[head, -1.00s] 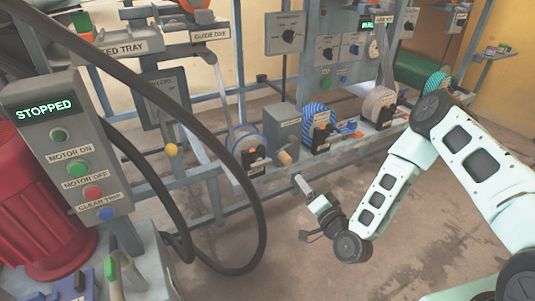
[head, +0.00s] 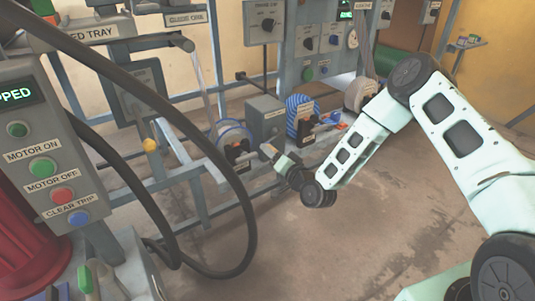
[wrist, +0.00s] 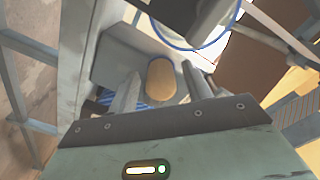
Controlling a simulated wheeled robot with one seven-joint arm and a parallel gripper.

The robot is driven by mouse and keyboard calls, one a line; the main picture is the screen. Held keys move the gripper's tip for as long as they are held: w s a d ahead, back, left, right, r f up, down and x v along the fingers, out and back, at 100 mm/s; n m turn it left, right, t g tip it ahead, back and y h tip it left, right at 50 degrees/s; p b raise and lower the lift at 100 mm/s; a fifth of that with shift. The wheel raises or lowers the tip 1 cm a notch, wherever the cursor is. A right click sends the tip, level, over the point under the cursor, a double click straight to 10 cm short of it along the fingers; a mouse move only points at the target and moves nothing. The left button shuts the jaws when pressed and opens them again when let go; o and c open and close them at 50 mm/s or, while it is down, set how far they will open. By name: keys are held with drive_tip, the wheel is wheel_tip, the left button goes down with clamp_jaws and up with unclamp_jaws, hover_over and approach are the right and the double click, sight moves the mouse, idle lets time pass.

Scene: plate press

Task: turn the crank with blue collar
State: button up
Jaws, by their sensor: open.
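A tan, rounded crank handle (wrist: 160,80) shows in the wrist view, in front of a grey box (wrist: 112,62). My gripper (wrist: 163,88) is open, with one finger on each side of the handle in the picture. I cannot tell whether either finger touches it. In the head view my gripper (head: 268,150) is at the front of the same grey box (head: 266,118) and mostly covers the handle. I cannot make out a blue collar on this crank; its base is hidden behind the handle and gripper.
A blue-rimmed reel (head: 233,138) stands left of the box, and a blue-striped roll (head: 300,118) stands right of it. A black hose (head: 250,215) loops in the foreground beside the control panel (head: 45,150). The floor at the lower middle is clear.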

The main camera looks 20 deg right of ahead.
drive_tip(key=shift+b+x, duration=0.3)
drive_tip(key=shift+x, duration=1.25)
clamp_jaws()
